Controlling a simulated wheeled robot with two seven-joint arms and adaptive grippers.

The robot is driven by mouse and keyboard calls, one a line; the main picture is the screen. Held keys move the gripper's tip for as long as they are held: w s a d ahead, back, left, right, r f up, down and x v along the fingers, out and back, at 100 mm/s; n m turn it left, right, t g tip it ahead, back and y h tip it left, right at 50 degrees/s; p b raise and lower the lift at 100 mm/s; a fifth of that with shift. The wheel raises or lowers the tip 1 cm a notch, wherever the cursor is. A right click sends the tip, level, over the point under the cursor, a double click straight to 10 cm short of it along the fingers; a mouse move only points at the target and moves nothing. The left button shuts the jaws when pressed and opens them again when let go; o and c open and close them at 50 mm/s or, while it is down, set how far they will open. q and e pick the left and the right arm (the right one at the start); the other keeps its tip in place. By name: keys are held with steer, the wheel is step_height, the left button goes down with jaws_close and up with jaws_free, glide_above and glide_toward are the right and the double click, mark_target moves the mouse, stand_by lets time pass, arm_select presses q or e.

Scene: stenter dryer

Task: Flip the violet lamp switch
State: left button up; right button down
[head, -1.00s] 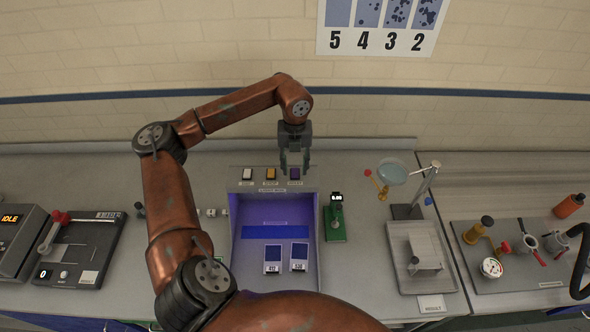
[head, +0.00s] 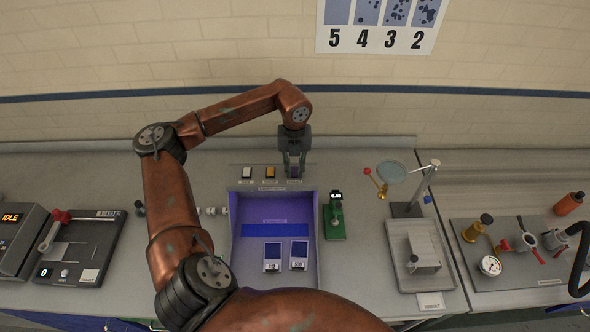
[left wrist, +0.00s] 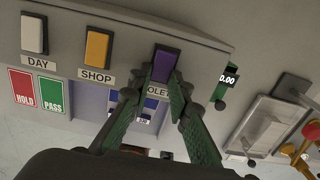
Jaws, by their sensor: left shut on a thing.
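The violet lamp switch (left wrist: 165,65) is a purple rocker on the lamp box's top panel (left wrist: 130,45), at the right end of a row of three. Its label is partly covered by the fingers in the left wrist view. My left gripper (left wrist: 160,88) points down at it, with its green-padded fingertips at both sides of the switch, shut on it. In the head view my left gripper (head: 294,163) covers most of the switch. The white DAY switch (left wrist: 34,34) and the amber SHOP switch (left wrist: 97,47) stand to the left. My right gripper is out of view.
The lamp box (head: 233,240) below the switches glows violet inside and holds two cards. A green meter (head: 335,217) stands close to the right. A magnifier stand (head: 425,190) is further right. The wall is behind the panel.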

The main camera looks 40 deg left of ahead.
arm_select(q)
jaws_close()
steer(key=shift+w+a+r+g+h+p, duration=0.15)
steer(key=shift+w+g+h+p, duration=0.05)
steer(key=shift+g+h+p, duration=0.25)
steer(key=shift+w+a+g+h+p, duration=0.15)
steer(key=shift+g+h+p, duration=0.5)
steer(key=shift+g, duration=0.2)
steer(key=o, duration=0.9)
jaws_free()
steer(key=shift+o, duration=0.2)
